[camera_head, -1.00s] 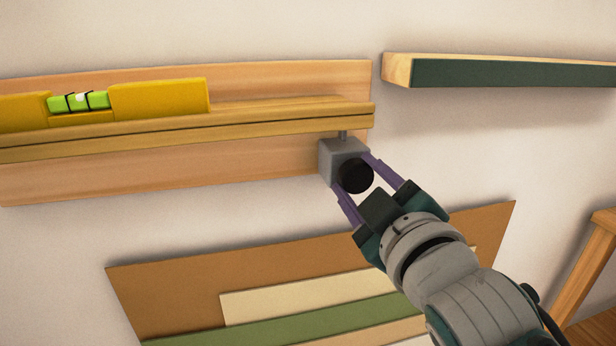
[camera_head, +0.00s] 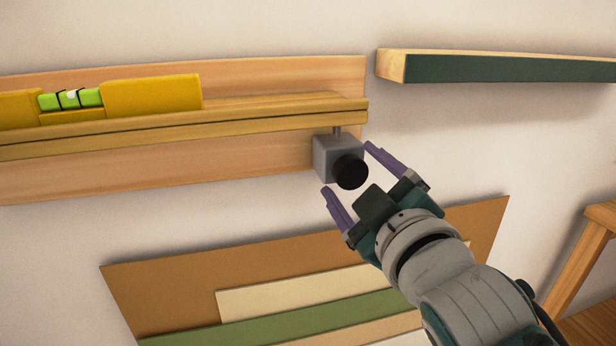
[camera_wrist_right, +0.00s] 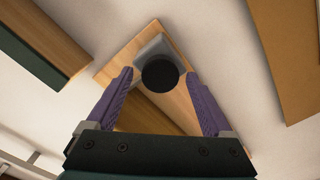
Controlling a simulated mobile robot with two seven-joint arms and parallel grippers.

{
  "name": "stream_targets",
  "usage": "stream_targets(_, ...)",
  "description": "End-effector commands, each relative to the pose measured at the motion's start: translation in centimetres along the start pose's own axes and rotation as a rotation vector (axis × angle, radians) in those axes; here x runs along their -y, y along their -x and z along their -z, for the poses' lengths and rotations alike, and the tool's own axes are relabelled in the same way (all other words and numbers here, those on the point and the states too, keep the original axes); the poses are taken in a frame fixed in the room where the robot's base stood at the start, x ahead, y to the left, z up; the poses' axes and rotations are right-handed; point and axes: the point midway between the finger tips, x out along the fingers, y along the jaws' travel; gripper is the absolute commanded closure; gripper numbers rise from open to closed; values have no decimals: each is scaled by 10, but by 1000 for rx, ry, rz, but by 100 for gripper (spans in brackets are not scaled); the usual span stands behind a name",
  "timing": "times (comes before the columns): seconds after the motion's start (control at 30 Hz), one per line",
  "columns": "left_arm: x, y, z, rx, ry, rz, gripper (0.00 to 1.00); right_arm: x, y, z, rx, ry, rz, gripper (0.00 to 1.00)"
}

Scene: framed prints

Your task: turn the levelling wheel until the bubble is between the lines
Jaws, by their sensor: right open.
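The levelling wheel is a round black knob (camera_head: 351,173) on a grey block (camera_head: 328,157) under the right end of the wooden ledge. It also shows in the right wrist view (camera_wrist_right: 160,75). The yellow spirit level (camera_head: 152,95) lies on the ledge at the left. In its green vial (camera_head: 92,97) a small pale bubble (camera_head: 71,94) appears to lie between the two dark lines. My right gripper (camera_head: 349,169) is open, its purple fingers apart on either side of the wheel, with gaps between them and it. My left gripper is out of view.
The wooden ledge (camera_head: 270,108) runs across a wooden backboard on the wall. A dark green-fronted shelf (camera_head: 510,69) is at the upper right. A brown-bordered print (camera_head: 165,285) is below. A wooden piece of furniture (camera_head: 590,250) stands at the far right.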

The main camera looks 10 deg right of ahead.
Motion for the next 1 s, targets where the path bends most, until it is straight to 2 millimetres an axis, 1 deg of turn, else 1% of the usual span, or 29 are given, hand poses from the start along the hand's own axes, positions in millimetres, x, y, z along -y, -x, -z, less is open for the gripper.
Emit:
stream_targets(0.13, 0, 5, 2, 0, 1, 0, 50, 0, 18, 0, 2, 0, 2, 15)
stream_targets(0.4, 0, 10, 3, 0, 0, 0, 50, 0, 70, 0, 2, 0, 3, 15)
stream_targets(0.5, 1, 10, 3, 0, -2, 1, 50, 1, 84, 0, 2, -1, 3, 15)
stream_targets(0.6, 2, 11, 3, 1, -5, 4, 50, 0, 92, 0, 1, -1, 2, 15)
stream_targets(0.7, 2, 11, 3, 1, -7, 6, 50, 0, 97, 0, 0, -1, 0, 15)
stream_targets(1.0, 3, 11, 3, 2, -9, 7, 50, 0, 97, 0, 0, 0, 0, 15)
